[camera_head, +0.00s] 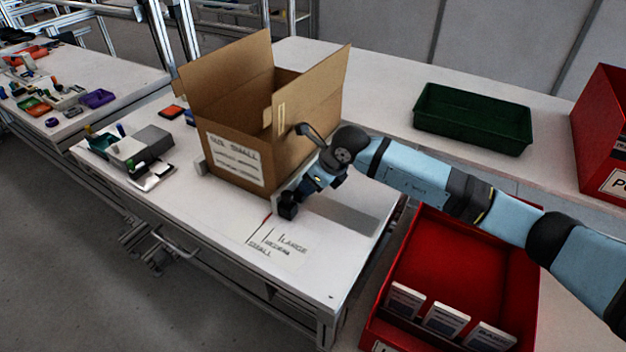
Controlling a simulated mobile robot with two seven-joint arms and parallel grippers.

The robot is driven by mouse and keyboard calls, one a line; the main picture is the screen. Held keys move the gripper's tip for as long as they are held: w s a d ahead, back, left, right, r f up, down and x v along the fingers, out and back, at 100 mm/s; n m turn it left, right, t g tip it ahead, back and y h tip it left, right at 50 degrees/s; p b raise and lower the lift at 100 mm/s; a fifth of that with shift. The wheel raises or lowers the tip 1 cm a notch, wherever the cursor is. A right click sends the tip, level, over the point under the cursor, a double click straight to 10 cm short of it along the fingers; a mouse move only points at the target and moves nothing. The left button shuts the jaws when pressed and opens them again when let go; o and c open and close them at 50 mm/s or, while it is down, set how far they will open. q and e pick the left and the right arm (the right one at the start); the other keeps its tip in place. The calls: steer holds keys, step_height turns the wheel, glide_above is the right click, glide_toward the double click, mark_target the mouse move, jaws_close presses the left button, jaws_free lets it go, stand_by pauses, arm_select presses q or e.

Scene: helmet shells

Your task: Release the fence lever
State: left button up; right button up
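An open cardboard box (236,161) with a printed label stands upright on the white table (205,225). A light grey fence bar (288,183) runs beside the box's right side. My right gripper (291,205) reaches down at the near end of this bar, just right of the box. Dark parts crowd together there, and I cannot separate the fence lever from the fingertips. Whether the fingers are open or shut on the lever is too small to tell. My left gripper is out of view.
Table markings (276,243) read small, medium and large, with a red line beside them. A red bin (460,260) with white boxes stands right of the table. A green tray (472,118) lies behind my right arm. A grey device (130,145) sits left of the box.

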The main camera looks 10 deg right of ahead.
steer(key=v, duration=1.3)
steer(key=shift+r+p, duration=0.35)
steer(key=shift+s+d, duration=0.1)
steer(key=shift+s, duration=0.05)
